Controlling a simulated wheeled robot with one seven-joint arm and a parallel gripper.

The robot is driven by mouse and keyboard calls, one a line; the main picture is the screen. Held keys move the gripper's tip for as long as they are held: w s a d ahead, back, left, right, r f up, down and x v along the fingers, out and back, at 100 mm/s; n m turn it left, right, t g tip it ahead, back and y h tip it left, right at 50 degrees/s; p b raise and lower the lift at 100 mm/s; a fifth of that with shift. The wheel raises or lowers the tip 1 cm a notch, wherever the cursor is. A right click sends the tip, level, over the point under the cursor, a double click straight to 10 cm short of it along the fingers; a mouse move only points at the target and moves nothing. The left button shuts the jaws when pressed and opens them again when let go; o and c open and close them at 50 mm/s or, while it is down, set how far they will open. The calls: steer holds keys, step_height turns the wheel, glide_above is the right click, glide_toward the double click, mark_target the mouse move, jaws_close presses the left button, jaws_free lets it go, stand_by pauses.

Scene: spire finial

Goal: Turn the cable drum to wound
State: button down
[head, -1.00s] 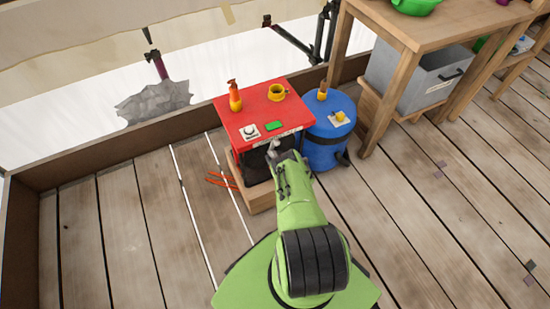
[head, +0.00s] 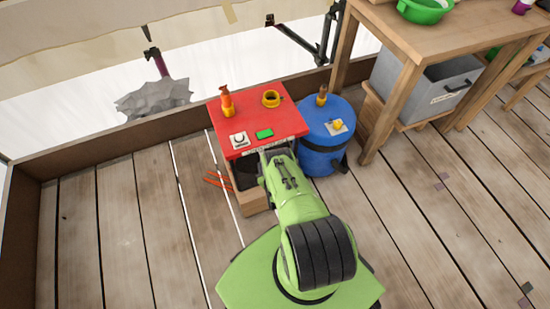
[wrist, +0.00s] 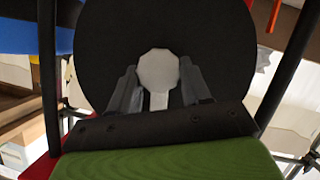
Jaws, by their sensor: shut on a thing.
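The cable drum shows in the wrist view as a large black disc (wrist: 180,25) with a pale many-sided knob (wrist: 158,69) and a short pale stem in front of its middle. My gripper (wrist: 160,88) has its two grey fingers on either side of this knob and stem, shut on it. In the head view the dark drum (head: 243,174) is mostly hidden under a red top and behind my green arm. My gripper's fingertips are hidden there too. I cannot read any wound mark on the drum.
The red top (head: 254,115) carries an orange bottle (head: 227,104), a yellow ring-like item (head: 271,99), a green block (head: 264,134) and a white switch (head: 239,140). A blue barrel (head: 326,140) stands close at right. Orange-red tools (head: 216,180) lie on the floor at left.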

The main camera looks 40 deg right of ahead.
steer(key=n+h+b, duration=0.2)
steer(key=n, duration=0.1)
steer(key=shift+a+f, duration=0.2)
stand_by(0.5)
steer(key=c, duration=0.5)
jaws_free()
